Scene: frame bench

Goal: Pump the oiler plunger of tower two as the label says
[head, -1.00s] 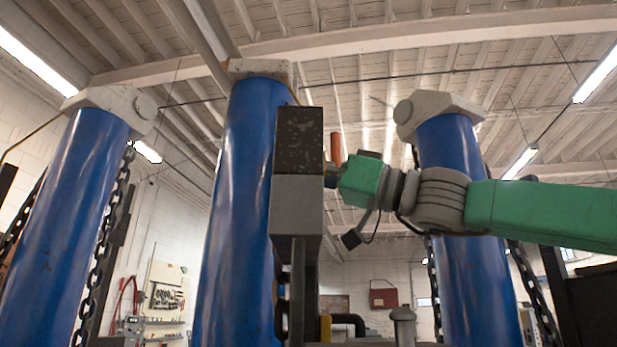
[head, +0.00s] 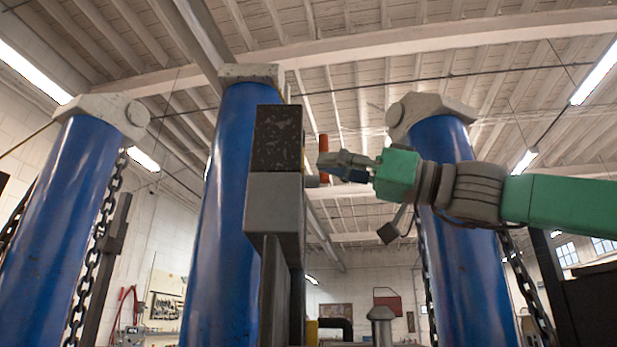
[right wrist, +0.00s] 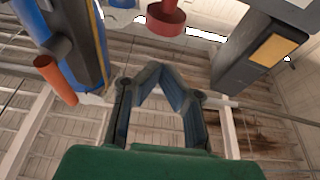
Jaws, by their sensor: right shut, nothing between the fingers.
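My right gripper (head: 322,163) comes in from the right in the head view, fingers pointing left, just right of the dark box on the middle blue tower (head: 228,210). Its fingertips (right wrist: 152,72) meet in the right wrist view, with nothing between them. An orange cylinder (head: 324,143) shows right by the fingertips in the head view; in the wrist view an orange rod (right wrist: 55,80) stands apart, left of the fingers. A red knob (right wrist: 165,20) shows beyond the fingertips. I cannot tell which is the oiler plunger. No readable label shows. My left gripper is out of view.
The speckled dark-and-grey box (head: 274,200) stands close left of the gripper. A grey part with a yellow plate (right wrist: 272,50) shows at right in the wrist view. Blue towers stand left (head: 70,200) and right (head: 455,250), with chains beside them. Open air lies above my arm.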

